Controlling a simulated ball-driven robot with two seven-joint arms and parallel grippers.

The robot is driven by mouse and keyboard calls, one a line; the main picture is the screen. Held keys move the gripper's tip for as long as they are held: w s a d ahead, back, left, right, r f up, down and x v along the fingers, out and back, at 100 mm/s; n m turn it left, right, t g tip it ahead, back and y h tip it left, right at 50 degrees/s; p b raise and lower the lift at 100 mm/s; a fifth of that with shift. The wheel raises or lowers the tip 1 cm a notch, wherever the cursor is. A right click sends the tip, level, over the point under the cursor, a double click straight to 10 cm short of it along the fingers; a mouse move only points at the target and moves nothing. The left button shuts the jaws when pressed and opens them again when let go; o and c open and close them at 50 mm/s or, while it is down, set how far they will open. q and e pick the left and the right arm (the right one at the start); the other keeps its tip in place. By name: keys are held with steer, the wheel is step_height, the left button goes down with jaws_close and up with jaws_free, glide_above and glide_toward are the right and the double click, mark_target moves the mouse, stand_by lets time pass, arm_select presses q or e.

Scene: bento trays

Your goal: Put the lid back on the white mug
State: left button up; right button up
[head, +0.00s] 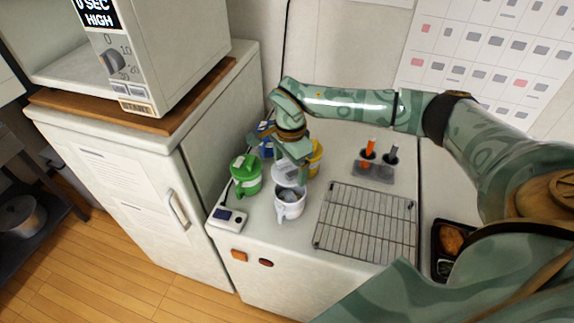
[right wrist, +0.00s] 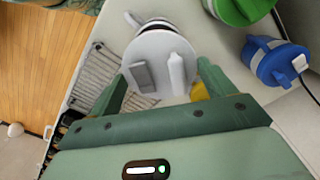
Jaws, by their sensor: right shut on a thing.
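The white mug (head: 290,207) stands open on the counter, near its left front corner. Its round white lid (head: 287,175) is just above and behind the mug's mouth in the head view, and looks apart from it. My right gripper (head: 292,157) is shut on the lid from above. In the right wrist view the lid (right wrist: 160,50) lies between the two fingers, showing a grey block and a white knob on top. Part of the mug (right wrist: 150,22) shows beyond the lid; the rest is hidden. My left gripper is not in view.
A green mug (head: 246,175) stands close on the left, a blue mug (head: 264,142) behind, and a yellow mug (head: 317,158) behind right. A small scale-like device (head: 227,218) is front left. A wire rack (head: 368,222) fills the counter's right side, with a grey holder (head: 375,172) behind.

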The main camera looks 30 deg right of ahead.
steer(key=shift+s+n, duration=0.25)
steer(key=shift+n, duration=0.15)
steer(key=shift+f+b, duration=0.3)
steer(key=shift+b, duration=0.1)
steer(key=shift+w+f+b, duration=0.15)
steer(key=shift+f+b, duration=0.15)
steer(key=shift+f, duration=0.05)
step_height(320, 180, down, 3)
steer(key=b, duration=0.2)
steer(key=shift+r+b, duration=0.1)
steer(key=shift+b, duration=0.2)
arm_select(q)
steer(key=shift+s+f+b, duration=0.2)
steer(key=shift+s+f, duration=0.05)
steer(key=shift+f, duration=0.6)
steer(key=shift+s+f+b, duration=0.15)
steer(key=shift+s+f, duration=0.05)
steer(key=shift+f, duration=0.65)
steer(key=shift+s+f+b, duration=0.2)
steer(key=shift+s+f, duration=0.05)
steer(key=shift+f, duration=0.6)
arm_select(e)
steer(key=shift+f, duration=1.05)
arm_select(q)
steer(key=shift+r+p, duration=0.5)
steer(key=shift+p, duration=0.05)
arm_select(e)
steer(key=shift+r, duration=0.1)
